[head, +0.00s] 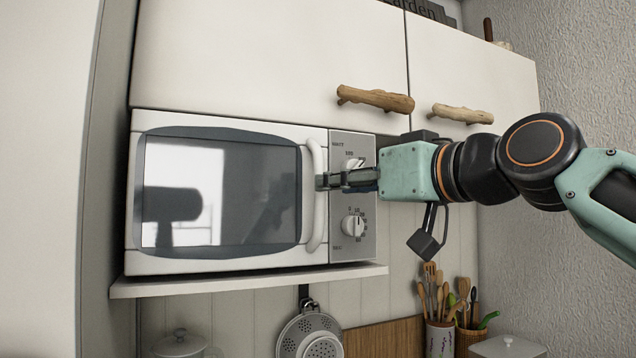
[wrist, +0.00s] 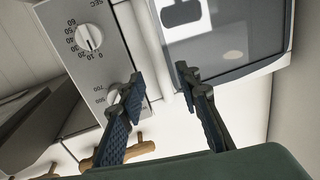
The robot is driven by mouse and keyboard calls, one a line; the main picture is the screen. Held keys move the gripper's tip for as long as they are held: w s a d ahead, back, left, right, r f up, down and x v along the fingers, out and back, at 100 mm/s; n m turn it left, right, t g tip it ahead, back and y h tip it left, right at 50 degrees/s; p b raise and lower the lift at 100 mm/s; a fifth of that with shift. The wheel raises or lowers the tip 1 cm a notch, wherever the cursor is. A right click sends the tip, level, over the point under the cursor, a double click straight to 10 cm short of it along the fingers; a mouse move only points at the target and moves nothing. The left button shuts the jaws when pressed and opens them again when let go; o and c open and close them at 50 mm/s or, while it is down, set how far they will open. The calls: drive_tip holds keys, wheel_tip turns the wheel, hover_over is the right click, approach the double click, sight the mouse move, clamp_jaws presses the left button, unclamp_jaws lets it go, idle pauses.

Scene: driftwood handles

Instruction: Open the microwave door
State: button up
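The white microwave (head: 230,260) sits on a shelf under the cabinets, its dark-windowed door (head: 222,190) shut. Its vertical white handle (head: 313,226) runs along the door's right edge, beside the control panel. My gripper (head: 322,182) reaches in from the right, its fingertips at the handle's middle. In the wrist view my gripper (wrist: 160,76) is open, with one finger on the panel side and the other on the door side. The handle (wrist: 153,40) lines up with the gap between them. I cannot tell whether either finger touches it.
Cabinets with driftwood handles (head: 376,99) (head: 462,114) hang just above. Two knobs (head: 353,225) are on the control panel (head: 352,250). The shelf (head: 250,281) is below, with a hanging colander (head: 312,338) and utensil pots (head: 440,338). A cabinet side (head: 50,180) stands at left.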

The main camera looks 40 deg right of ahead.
drive_tip(key=w+p, duration=0.1)
drive_tip(key=w, duration=0.5)
drive_tip(key=shift+d, duration=0.1)
drive_tip(key=shift+c, duration=0.4)
clamp_jaws()
